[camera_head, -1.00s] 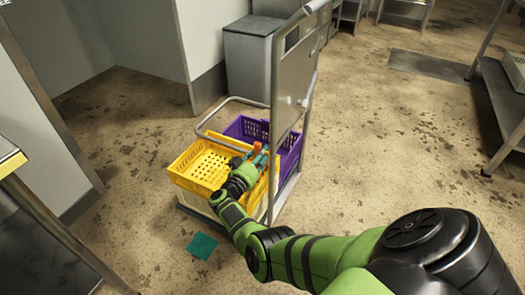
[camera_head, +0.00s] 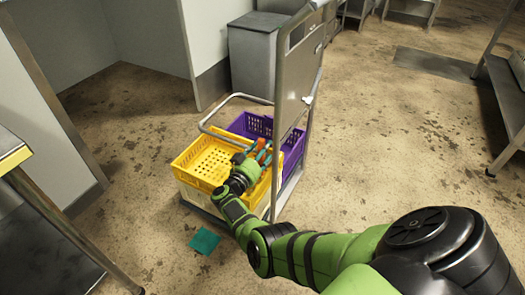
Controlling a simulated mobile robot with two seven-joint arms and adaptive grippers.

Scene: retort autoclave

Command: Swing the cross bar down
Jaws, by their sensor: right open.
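A wheeled trolley has a tall grey upright frame with a panel (camera_head: 295,82). A thin grey bar (camera_head: 215,112) loops out from the frame to the left above the crates; I cannot tell for sure whether it is the cross bar. My right gripper (camera_head: 262,150) is open, its blue and orange fingers in front of the upright frame's left side, over the crates. I see nothing between its fingers. My left gripper is not in view.
A yellow crate (camera_head: 190,172) and a purple crate (camera_head: 243,122) ride on the trolley. A teal sheet (camera_head: 204,241) lies on the floor. A grey bin (camera_head: 255,55) stands behind.

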